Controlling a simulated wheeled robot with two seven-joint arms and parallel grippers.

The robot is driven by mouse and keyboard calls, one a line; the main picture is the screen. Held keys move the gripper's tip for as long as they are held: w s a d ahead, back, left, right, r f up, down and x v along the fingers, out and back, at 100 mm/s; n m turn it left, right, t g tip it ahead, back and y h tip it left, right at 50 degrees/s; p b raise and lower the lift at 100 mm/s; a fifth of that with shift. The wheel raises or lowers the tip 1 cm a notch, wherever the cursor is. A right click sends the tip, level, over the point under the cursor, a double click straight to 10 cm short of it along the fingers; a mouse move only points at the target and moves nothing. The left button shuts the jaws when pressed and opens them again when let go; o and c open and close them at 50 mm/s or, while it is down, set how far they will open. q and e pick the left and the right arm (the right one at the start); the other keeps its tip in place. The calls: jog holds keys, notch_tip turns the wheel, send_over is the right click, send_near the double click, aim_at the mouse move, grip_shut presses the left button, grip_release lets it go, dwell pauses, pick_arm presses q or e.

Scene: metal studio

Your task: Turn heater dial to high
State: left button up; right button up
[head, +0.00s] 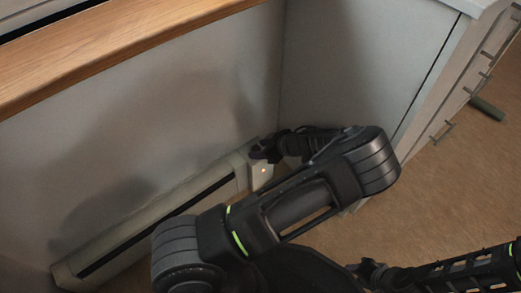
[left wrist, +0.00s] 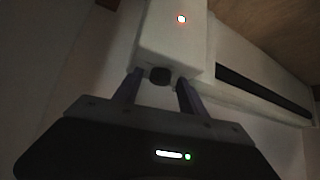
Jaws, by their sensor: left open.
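The heater (head: 150,215) is a long pale baseboard unit with a dark slot, low along the wall. The dial (left wrist: 160,76) is a short dark knob on the end face of the box. My left gripper (head: 262,152) is at the box's end; in the left wrist view its open fingers (left wrist: 158,90) stand on either side of the dial. I cannot tell whether they touch it. In the head view the dial is hidden, and its setting cannot be read.
A wooden ledge (head: 130,50) runs above the heater along the wall. A grey cabinet side (head: 360,60) stands close to the heater's end, with handled drawer fronts (head: 460,85) at right. Brown floor (head: 460,185) is open at right. My right arm shows at the lower right.

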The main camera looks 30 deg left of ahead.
pick_arm(q)
grip_shut()
dwell(0.5)
